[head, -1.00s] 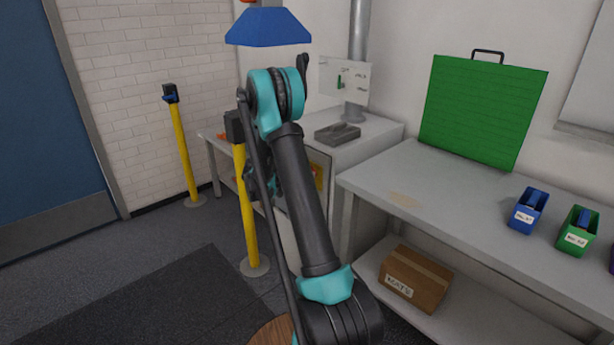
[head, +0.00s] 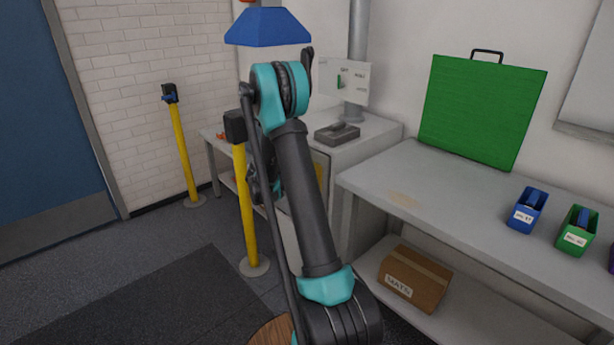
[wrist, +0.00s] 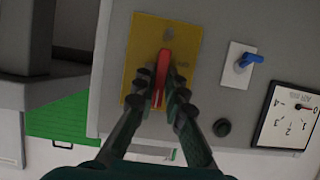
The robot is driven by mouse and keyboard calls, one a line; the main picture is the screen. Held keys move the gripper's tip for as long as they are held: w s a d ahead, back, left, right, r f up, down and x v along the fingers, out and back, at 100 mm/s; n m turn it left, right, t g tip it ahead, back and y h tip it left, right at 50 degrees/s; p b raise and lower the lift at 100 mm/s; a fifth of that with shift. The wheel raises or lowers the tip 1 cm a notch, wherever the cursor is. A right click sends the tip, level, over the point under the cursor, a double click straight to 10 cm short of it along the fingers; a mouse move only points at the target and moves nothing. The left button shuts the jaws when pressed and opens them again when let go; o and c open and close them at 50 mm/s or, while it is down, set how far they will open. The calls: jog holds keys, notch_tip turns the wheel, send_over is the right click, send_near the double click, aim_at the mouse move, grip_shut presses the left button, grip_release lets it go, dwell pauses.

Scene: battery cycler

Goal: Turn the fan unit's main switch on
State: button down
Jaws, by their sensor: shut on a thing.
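The main switch is a red handle (wrist: 163,72) on a yellow plate (wrist: 143,52) on the grey front panel of the fan unit (wrist: 205,25). In the wrist view, my gripper (wrist: 160,82) has its dark fingers on both sides of the red handle, shut on it. The handle lies nearly upright in that view, tilted slightly; its lower part shows between the fingers. In the head view, the fan unit (head: 365,132) stands behind my arm. A sliver of the yellow plate (head: 321,172) shows there, while my gripper and the handle are hidden by the arm.
Beside the plate are a blue toggle (wrist: 251,59), a black knob (wrist: 222,127) and a gauge (wrist: 289,116). A yellow post (head: 247,205) stands left of my arm. A workbench (head: 440,195) with a green case (head: 482,112) is at the right. Open floor lies at left.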

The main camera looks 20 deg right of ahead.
jog(key=c, duration=1.6)
grip_release()
jog(key=shift+a, duration=0.1)
jog(key=v, duration=1.2)
jog(key=s+a+f+n+y, duration=0.2)
jog(key=s+a+n+y, duration=0.1)
jog(key=s, duration=0.8)
jog(key=s+a+f+n+y, duration=0.1)
jog(key=s+a+n+y, duration=0.3)
jog(key=s, duration=0.7)
jog(key=s+a+f+n+y, duration=0.2)
jog(key=s+n+y, duration=0.3)
jog(key=s, duration=0.7)
jog(key=shift+a+f+n+y, duration=0.2)
jog(key=shift+a+n, duration=0.2)
jog(key=shift+n, duration=0.15)
jog(key=shift+a+f+n+y, duration=0.1)
jog(key=shift+a+n+y, duration=0.1)
jog(key=shift+a+n, duration=0.25)
